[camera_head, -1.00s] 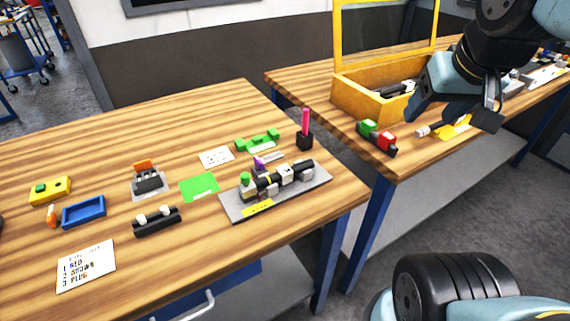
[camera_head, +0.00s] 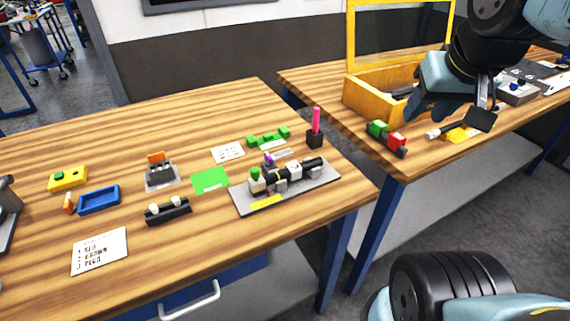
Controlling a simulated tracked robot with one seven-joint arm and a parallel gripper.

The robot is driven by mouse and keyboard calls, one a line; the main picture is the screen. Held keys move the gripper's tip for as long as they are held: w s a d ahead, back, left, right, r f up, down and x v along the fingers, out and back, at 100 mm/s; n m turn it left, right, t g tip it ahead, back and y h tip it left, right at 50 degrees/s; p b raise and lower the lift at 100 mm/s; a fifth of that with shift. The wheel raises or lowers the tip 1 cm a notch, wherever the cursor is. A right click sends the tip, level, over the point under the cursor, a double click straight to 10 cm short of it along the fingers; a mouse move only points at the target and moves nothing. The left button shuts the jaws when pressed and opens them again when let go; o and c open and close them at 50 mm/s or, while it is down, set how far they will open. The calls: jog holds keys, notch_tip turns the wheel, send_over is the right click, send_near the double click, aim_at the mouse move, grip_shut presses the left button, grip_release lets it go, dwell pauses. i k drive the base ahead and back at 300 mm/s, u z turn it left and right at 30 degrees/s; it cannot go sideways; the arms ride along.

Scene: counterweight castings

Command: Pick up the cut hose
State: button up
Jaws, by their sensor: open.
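My gripper (camera_head: 481,119) is open at the upper right, just right of this piece in the picture. A black tubular assembly with white fittings and a green cap (camera_head: 290,172) lies on a grey plate (camera_head: 240,203) on the left table.
A yellow open box (camera_head: 365,102) and a green, red and black part (camera_head: 387,139) are on the right table. The left table holds a blue tray (camera_head: 99,200), a green card (camera_head: 210,180) and a pink-topped holder (camera_head: 315,128). A gap separates the tables.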

aim_at(293, 170)
jog(key=z, duration=0.9)
jog(key=i, duration=0.1)
jog(key=u, duration=2.9)
jog(key=k, duration=1.35)
jog(key=z, duration=0.95)
jog(key=i, duration=1.05)
jog(key=z, duration=0.05)
